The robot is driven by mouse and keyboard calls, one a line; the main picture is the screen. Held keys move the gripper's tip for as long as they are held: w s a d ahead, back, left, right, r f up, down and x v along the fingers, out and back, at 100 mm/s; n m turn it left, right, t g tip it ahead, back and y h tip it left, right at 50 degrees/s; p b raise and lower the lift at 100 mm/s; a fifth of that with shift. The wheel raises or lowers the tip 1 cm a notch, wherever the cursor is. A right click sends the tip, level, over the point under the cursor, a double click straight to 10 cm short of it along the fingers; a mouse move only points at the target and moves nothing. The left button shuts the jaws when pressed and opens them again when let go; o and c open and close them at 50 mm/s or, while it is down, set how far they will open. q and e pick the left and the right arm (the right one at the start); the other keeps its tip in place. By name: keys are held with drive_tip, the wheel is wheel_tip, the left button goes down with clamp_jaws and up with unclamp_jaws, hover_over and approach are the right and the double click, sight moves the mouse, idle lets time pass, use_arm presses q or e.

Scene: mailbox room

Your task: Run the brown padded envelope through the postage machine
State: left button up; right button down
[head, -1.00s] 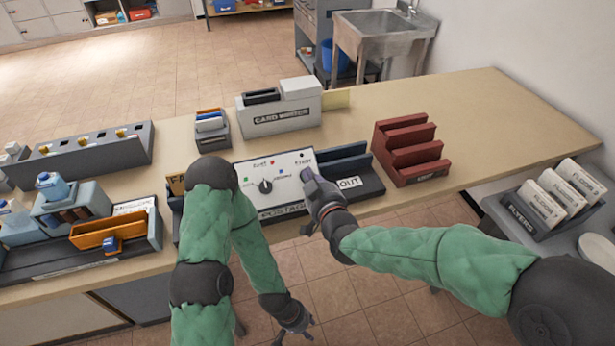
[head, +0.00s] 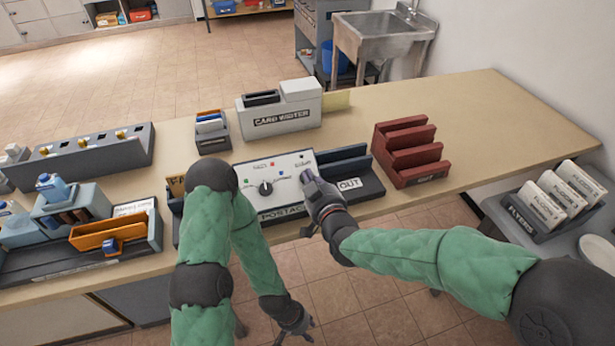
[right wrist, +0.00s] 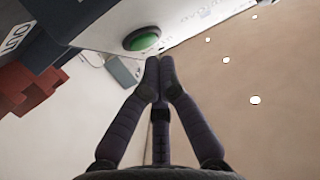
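The postage machine (head: 285,165) is a white box with a dial, small coloured marks and an OUT tray (head: 358,185) on its right. A brown flat piece with lettering (head: 176,186) stands at its left, mostly behind my left arm; it may be the padded envelope. My right gripper (head: 308,177) is at the machine's right front edge. In the right wrist view its fingertips (right wrist: 158,68) are together and empty, just below a green button (right wrist: 145,40); I cannot tell whether they touch. My left gripper (head: 298,330) hangs below the table edge with fingers spread, empty.
A flyers holder (head: 545,210) is far right. The table's right part is clear.

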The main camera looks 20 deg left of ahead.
drive_tip(key=shift+w+a+f+b, duration=0.1)
drive_tip(key=shift+w+f+b, duration=0.1)
drive_tip(key=shift+f+b, duration=0.25)
